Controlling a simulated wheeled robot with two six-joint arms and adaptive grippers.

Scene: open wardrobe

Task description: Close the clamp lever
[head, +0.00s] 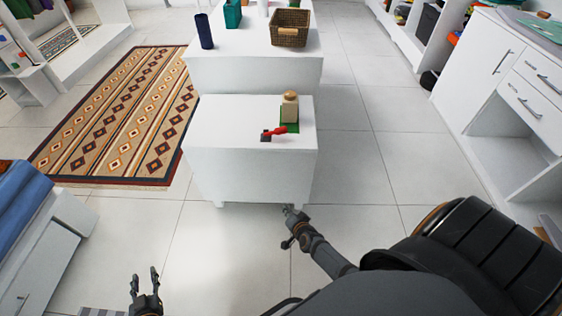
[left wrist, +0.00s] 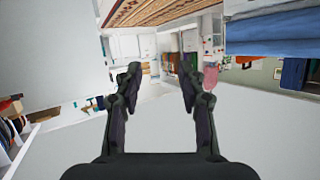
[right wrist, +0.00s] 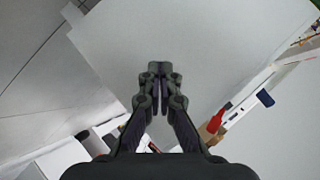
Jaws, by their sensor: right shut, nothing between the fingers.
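The clamp (head: 273,133) has a red lever and a dark base. It sits on the low white cabinet (head: 250,178), near the top's front right part. In the right wrist view the red lever (right wrist: 216,121) shows to the right of my fingers. My right gripper (head: 289,210) is shut and empty, low at the cabinet's front right edge and apart from the clamp. In the right wrist view its fingertips (right wrist: 158,72) are together. My left gripper (head: 145,279) is open and empty, at lower left over the floor. In the left wrist view its fingers (left wrist: 161,82) are wide apart.
A wooden block-like object (head: 289,107) stands on a green patch beside the clamp. A taller white unit behind carries a wicker basket (head: 290,28) and a dark blue cylinder (head: 204,31). A patterned rug (head: 120,110) lies left. White drawers (head: 530,90) stand right.

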